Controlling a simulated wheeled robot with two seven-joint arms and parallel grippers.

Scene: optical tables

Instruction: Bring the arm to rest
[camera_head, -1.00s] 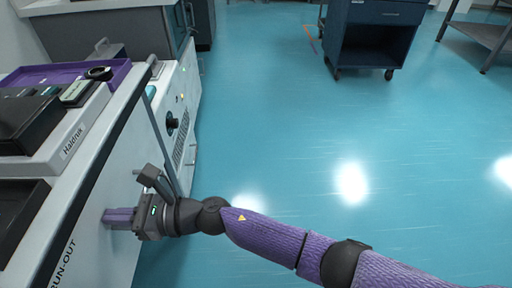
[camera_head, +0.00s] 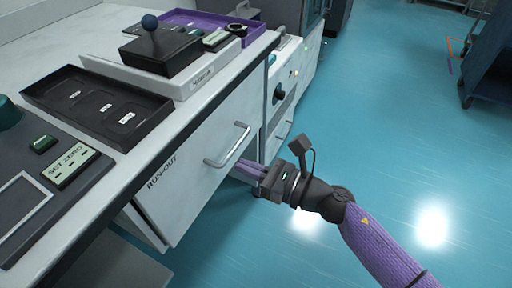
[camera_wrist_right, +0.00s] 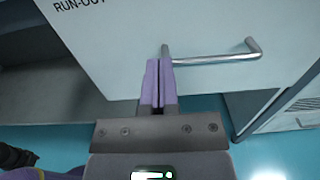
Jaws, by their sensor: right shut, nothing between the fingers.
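My right arm comes in from the lower right in the head view, purple with dark joints. Its gripper (camera_head: 243,168) is shut and empty, with its purple fingers held together. The fingers point at the white RUN-OUT drawer front (camera_head: 185,190), close below its metal handle (camera_head: 228,146). In the right wrist view, the shut fingers (camera_wrist_right: 160,82) overlap the left end of the handle (camera_wrist_right: 225,57) in the picture; I cannot tell whether they touch it. My left gripper is not in view.
The worktop holds a black tray with compartments (camera_head: 72,118), a black box with a blue knob (camera_head: 160,58), a purple tray (camera_head: 262,26) and a SET ZERO panel (camera_head: 60,195). An open shelf (camera_wrist_right: 55,95) lies left of the drawer.

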